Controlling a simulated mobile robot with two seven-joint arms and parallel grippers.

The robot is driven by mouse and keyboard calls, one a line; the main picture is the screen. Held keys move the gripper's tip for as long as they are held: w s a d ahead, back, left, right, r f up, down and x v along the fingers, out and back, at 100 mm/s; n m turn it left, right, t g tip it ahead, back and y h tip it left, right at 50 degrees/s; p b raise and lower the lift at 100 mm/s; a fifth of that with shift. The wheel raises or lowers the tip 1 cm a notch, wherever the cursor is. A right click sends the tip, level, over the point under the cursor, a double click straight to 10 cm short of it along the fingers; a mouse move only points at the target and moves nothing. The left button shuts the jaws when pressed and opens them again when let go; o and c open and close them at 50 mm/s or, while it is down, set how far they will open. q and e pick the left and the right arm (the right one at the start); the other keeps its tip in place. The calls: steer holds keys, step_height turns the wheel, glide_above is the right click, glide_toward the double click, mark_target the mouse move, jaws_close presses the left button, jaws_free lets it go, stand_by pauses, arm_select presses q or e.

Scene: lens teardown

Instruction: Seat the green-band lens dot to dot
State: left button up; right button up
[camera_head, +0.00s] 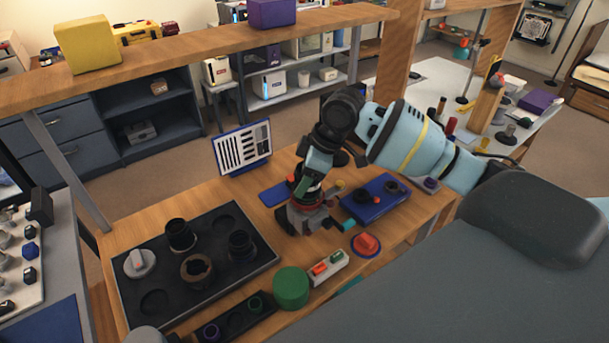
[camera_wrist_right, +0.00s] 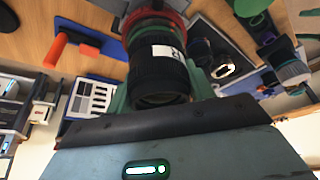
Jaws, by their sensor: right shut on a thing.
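My right gripper (camera_head: 310,190) comes down over a dark clamp fixture (camera_head: 300,222) with a red ring on the wooden bench. In the right wrist view its green fingers close around a black ribbed lens barrel (camera_wrist_right: 158,75) with a white label. A red ring (camera_wrist_right: 158,20) lies at the barrel's far end; I cannot tell whether the two touch. A dark holder (camera_head: 232,323) at the front has a small green-ringed part (camera_head: 254,303) and a purple-ringed part (camera_head: 211,331). My left gripper is not in view.
A black tray (camera_head: 150,305) with several dark lens parts lies at the left. A green cylinder (camera_head: 290,287), a white switch box (camera_head: 328,266) and a red button (camera_head: 366,244) stand in front. A blue tray (camera_head: 361,212) is at the right. A chart (camera_head: 242,147) stands behind.

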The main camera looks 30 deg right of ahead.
stand_by(0.3)
steer(key=o, duration=1.3)
steer(key=shift+c, duration=0.2)
steer(key=shift+f, duration=0.1)
steer(key=shift+v, duration=4)
steer(key=shift+f, duration=0.1)
